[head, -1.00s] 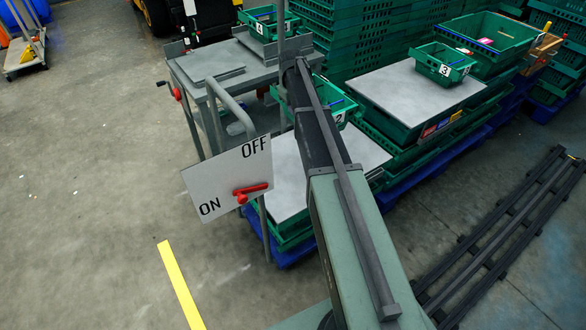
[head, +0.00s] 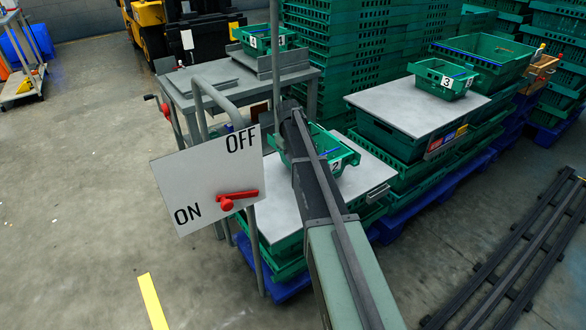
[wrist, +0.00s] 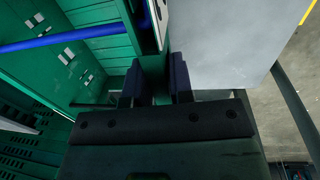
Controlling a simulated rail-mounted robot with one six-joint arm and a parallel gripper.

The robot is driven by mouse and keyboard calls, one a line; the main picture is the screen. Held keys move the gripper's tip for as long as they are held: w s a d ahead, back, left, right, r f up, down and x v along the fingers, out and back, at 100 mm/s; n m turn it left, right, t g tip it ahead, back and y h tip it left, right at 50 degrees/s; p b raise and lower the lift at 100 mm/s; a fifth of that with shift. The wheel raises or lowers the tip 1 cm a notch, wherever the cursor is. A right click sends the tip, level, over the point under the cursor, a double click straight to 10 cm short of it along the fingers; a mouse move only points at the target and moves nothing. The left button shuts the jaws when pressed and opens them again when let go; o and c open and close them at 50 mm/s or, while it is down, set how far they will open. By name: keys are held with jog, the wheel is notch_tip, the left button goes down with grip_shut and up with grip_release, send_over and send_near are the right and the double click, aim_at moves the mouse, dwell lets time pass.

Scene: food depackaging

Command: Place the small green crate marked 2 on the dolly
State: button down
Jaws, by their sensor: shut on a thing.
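The small green crate marked 2 (head: 345,160) shows in the head view, partly behind my arm. It is over the grey board (head: 369,184) on the lower stack of green crates. I cannot tell whether it touches that board. In the wrist view my gripper (wrist: 153,82) is shut on the wall of this crate, with a fingertip on each side. A blue bar (wrist: 60,40) crosses the view at the left. My gripper is hidden in the head view. A blue base (head: 284,290) is under the lower stack; I cannot tell whether it is the dolly.
Crate 3 (head: 440,84) stands on a grey board (head: 385,103) at the right. An OFF/ON sign with a red lever (head: 200,170) is in front.

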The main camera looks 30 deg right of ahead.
notch_tip(320, 180, down, 3)
jog(key=shift+f+b, duration=0.1)
jog(key=shift+b, duration=0.7)
jog(key=shift+r, duration=0.25)
jog(key=shift+f, duration=0.1)
jog(key=c, duration=1)
grip_release()
notch_tip(320, 180, up, 12)
jog(key=a+p, duration=0.1)
jog(key=p, duration=1.1)
jog(key=shift+a, duration=0.15)
jog(key=shift+s, duration=0.1)
